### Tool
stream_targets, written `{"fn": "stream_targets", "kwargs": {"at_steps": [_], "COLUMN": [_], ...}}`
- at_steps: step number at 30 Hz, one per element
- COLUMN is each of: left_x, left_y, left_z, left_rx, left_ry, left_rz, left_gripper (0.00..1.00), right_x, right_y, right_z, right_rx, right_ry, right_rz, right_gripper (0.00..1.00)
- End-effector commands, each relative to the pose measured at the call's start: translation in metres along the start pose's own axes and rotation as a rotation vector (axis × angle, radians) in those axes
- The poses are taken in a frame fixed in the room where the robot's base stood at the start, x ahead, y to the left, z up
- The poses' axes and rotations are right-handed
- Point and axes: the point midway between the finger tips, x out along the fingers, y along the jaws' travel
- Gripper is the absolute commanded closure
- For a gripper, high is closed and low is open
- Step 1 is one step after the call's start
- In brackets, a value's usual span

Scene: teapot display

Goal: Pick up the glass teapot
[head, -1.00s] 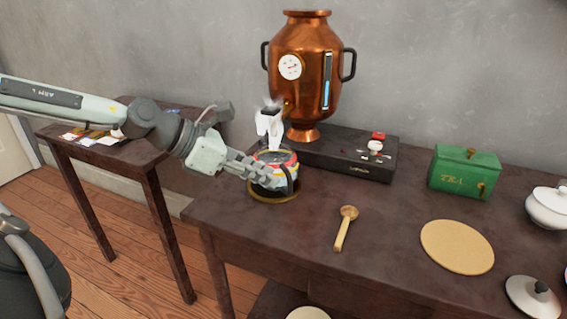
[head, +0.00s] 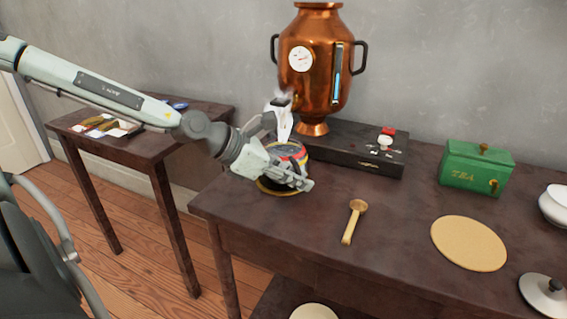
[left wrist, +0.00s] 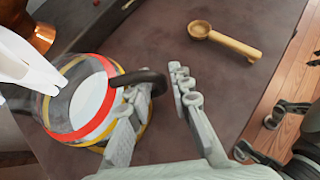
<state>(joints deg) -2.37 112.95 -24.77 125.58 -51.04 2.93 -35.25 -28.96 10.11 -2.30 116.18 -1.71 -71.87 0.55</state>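The glass teapot (head: 293,149), with a red band around its top, stands on a gold-rimmed round base (head: 265,187) at the table's left end. It also shows in the left wrist view (left wrist: 82,103), where its dark curved handle (left wrist: 143,78) points toward my fingers. My left gripper (head: 303,186) is in front of the teapot in the head view and hides much of it. In the left wrist view its fingers (left wrist: 165,115) are spread apart, one close beside the pot and handle, the other over bare table. Whether that finger touches is unclear. My right gripper is not in view.
A copper urn (head: 316,70) on a black box (head: 350,150) stands behind the teapot, with a white piece (head: 281,121) and steam close by. A wooden scoop (head: 354,222), round mat (head: 468,243) and green box (head: 476,168) are to the right. Bare table lies between.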

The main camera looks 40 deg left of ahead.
Motion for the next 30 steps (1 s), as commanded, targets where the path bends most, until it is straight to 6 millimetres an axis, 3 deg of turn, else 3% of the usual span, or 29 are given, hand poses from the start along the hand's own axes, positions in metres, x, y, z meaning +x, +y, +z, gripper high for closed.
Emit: {"fn": "stream_targets", "kwargs": {"at_steps": [12,22,27,30], "left_x": [0.040,0.043,0.043,0.043], "left_y": [-0.002,-0.002,-0.002,-0.002], "left_z": [-0.003,-0.001,-0.001,-0.001], "left_rx": [0.001,0.000,0.000,0.000], "left_ry": [0.003,-0.001,0.000,0.000], "left_rz": [-0.001,-0.002,-0.002,-0.002], "left_gripper": [0.80,0.80,0.98,1.00], "right_x": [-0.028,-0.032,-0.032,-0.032], "right_y": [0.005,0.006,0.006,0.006], "right_z": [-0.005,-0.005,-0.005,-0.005], "right_rx": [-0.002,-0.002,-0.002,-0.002], "right_ry": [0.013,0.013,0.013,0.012], "right_rz": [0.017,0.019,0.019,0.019], "right_gripper": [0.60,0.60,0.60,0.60]}}
